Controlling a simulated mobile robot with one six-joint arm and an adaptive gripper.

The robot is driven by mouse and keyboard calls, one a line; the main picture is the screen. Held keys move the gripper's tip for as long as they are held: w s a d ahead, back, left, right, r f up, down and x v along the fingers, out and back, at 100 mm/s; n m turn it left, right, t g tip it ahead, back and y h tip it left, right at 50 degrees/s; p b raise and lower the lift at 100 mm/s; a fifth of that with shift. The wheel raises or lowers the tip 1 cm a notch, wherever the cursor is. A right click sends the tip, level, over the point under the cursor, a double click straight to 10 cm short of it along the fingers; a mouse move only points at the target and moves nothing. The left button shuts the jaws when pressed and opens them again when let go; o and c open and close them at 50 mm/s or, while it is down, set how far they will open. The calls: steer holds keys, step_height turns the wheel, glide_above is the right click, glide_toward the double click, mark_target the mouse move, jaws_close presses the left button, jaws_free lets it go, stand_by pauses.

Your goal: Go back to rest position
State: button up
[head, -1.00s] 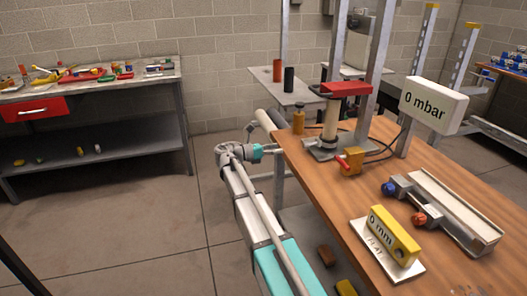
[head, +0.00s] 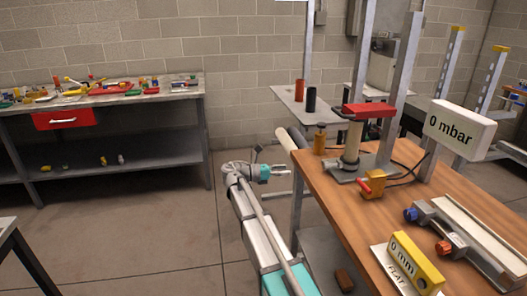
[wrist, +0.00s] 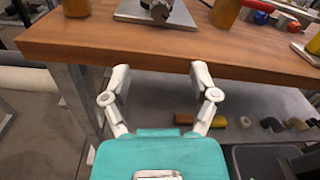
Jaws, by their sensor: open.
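My gripper (head: 284,171) is at the left edge of the wooden workbench (head: 345,222) in the head view, with the arm reaching up from the bottom of the picture. In the wrist view my gripper (wrist: 160,78) is open. Its two pale fingers are spread wide with nothing between them. The fingertips are close to the front edge of the wooden bench top (wrist: 165,48) in that view. Whether they touch it I cannot tell.
The workbench carries a red-topped stand (head: 368,111), a yellow valve (head: 373,184), a "0 mbar" display (head: 460,128) and a yellow "0 mm" gauge (head: 415,263). A cluttered bench (head: 100,98) stands at the left. Open floor (head: 160,225) lies between the benches.

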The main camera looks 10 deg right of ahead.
steer(key=s+d+f+m+y, duration=0.2)
steer(key=s+f+m+y, duration=0.75)
steer(key=s+f, duration=0.5)
steer(key=s+a+f+m+y, duration=0.3)
steer(key=s+a+m+y, duration=0.5)
steer(key=s+m, duration=0.35)
step_height(320, 180, up, 20)
steer(key=p, duration=2)
steer(key=shift+d+f+p, duration=0.15)
steer(key=shift+d+p, duration=0.05)
steer(key=shift+p, duration=0.1)
step_height(320, 180, up, 17)
steer(key=p, duration=1.7)
steer(key=shift+c, duration=0.2)
